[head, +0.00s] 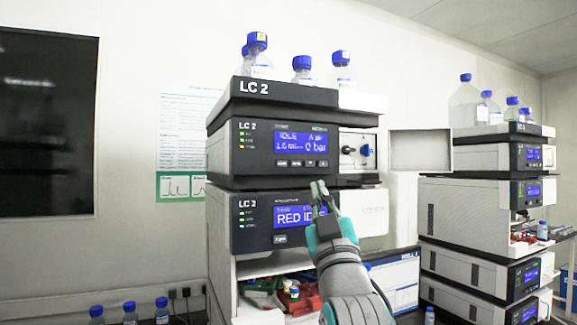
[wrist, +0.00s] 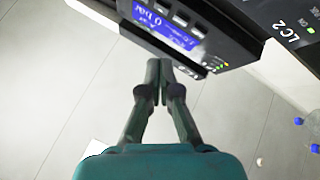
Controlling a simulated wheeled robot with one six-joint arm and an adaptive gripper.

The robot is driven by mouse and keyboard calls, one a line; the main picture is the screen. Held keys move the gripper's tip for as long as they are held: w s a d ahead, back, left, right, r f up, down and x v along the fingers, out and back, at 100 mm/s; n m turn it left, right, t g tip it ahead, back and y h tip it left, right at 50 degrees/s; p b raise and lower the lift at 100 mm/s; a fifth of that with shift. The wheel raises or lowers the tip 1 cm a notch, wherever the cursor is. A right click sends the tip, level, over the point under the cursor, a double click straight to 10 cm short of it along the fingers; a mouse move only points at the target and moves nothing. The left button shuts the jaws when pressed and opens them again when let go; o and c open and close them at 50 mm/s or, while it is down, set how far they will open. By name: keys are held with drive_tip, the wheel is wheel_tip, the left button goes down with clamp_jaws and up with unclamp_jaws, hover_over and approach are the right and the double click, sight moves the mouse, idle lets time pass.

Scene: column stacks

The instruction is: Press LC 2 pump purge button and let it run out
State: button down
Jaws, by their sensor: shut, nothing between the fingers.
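The LC 2 stack stands in the middle of the head view. Its pump module (head: 273,147) has a lit blue display (head: 301,143) reading IDLE and 0 bar, with a row of small buttons (head: 297,163) beneath. My gripper (head: 319,187) is shut and empty, in front of the stack just below the pump buttons. In the wrist view my gripper (wrist: 160,66) points at the lower edge of the pump front, where the display (wrist: 167,24) and buttons (wrist: 180,19) show. Whether the fingertips touch the panel cannot be told. The button labels are too small to read.
Below the pump is a second module (head: 285,215) with display RED IDLE, partly behind my gripper. Blue-capped bottles (head: 257,55) stand on top. An open pump door (head: 421,150) sticks out right.

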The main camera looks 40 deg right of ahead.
sight(303, 166)
drive_tip(key=shift+m+h, duration=0.3)
drive_tip(key=shift+h, duration=0.2)
drive_tip(key=r, duration=0.1)
drive_tip(key=s+r, duration=0.1)
drive_tip(key=r, duration=0.3)
drive_tip(key=shift+s+d+r, duration=0.1)
drive_tip(key=shift+s, duration=0.15)
drive_tip(key=shift+w+d, duration=0.4)
drive_tip(key=shift+w, duration=1)
drive_tip(key=shift+w+d, duration=0.35)
drive_tip(key=shift+w, duration=1.1)
drive_tip(key=shift+w+d, duration=0.4)
drive_tip(key=shift+w, duration=1)
drive_tip(key=shift+w, duration=0.15)
drive_tip(key=shift+w+d, duration=0.1)
drive_tip(key=shift+w, duration=0.15)
drive_tip(key=shift+w+d, duration=0.1)
drive_tip(key=shift+w, duration=0.3)
drive_tip(key=shift+s, duration=0.1)
drive_tip(key=shift+s+a, duration=0.2)
drive_tip(key=shift+s, duration=0.5)
